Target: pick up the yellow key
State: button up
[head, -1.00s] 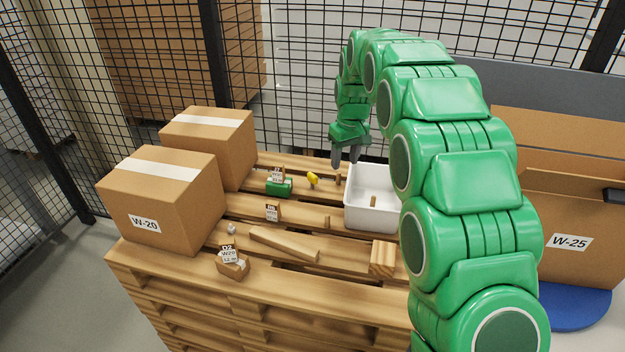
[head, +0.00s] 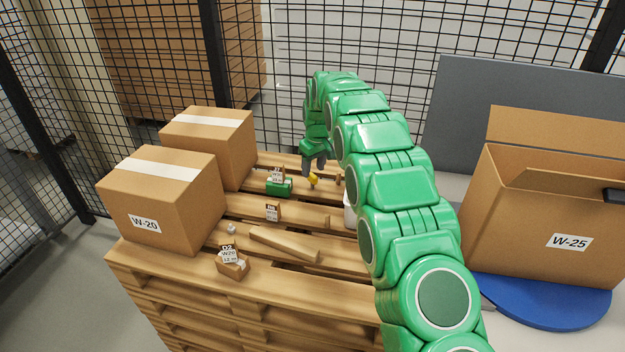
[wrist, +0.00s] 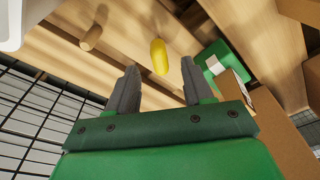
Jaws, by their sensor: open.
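The yellow key (head: 313,181) is a small yellow piece on the pallet's slats, just right of a green block. In the wrist view the yellow key (wrist: 159,57) shows as a rounded yellow shape, ahead of and between my fingertips. My gripper (head: 314,163) is above and just behind it in the head view. In the wrist view my gripper (wrist: 158,78) has its two grey fingers apart with nothing between them. I cannot tell the exact height gap.
A wooden peg (wrist: 90,37) is on the other side. The white bin (head: 349,212) is mostly hidden by my arm. Cartons (head: 160,205) stand left.

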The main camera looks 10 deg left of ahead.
aim_at(313, 174)
jog(key=shift+w+a+f, duration=0.15)
jog(key=shift+f, duration=1.25)
jog(key=shift+w+a+f, duration=0.1)
jog(key=shift+a+f, duration=0.05)
jog(key=shift+f, duration=1.25)
jog(key=shift+c, duration=0.5)
grip_shut()
